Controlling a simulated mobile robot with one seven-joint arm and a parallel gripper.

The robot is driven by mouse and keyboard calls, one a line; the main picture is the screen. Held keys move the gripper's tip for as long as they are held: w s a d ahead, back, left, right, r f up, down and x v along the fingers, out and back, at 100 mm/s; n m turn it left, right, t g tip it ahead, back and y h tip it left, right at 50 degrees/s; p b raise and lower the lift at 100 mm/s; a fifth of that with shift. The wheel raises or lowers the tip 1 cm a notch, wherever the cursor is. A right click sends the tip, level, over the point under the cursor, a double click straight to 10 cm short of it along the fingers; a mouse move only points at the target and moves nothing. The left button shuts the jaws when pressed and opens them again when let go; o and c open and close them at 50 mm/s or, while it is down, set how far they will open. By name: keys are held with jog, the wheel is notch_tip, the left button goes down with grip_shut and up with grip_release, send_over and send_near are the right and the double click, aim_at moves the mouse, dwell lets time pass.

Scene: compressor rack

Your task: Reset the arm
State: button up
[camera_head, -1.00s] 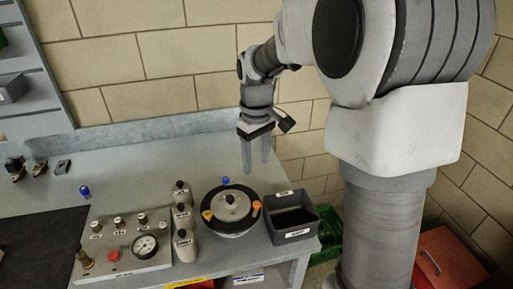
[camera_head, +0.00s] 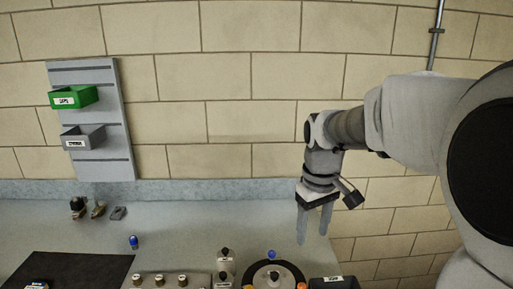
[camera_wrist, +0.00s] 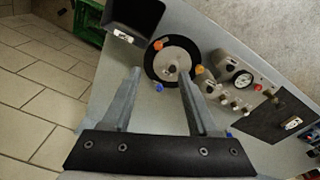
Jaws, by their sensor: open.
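My gripper (camera_head: 314,224) is open and empty, pointing down in the air above the back right part of the workbench (camera_head: 190,232). In the wrist view, the two fingers (camera_wrist: 160,92) are spread wide apart. The pot's top also shows at the bottom edge of the head view (camera_head: 262,282).
A wall rack (camera_head: 118,120) holds a green bin (camera_head: 76,97) and a grey bin (camera_head: 86,138).

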jog(key=s+r+m+t, duration=0.3)
jog(key=s+m+t, duration=0.1)
jog(key=s, duration=1.4)
jog(key=shift+m+t, duration=0.4)
jog(key=shift+r, duration=0.1)
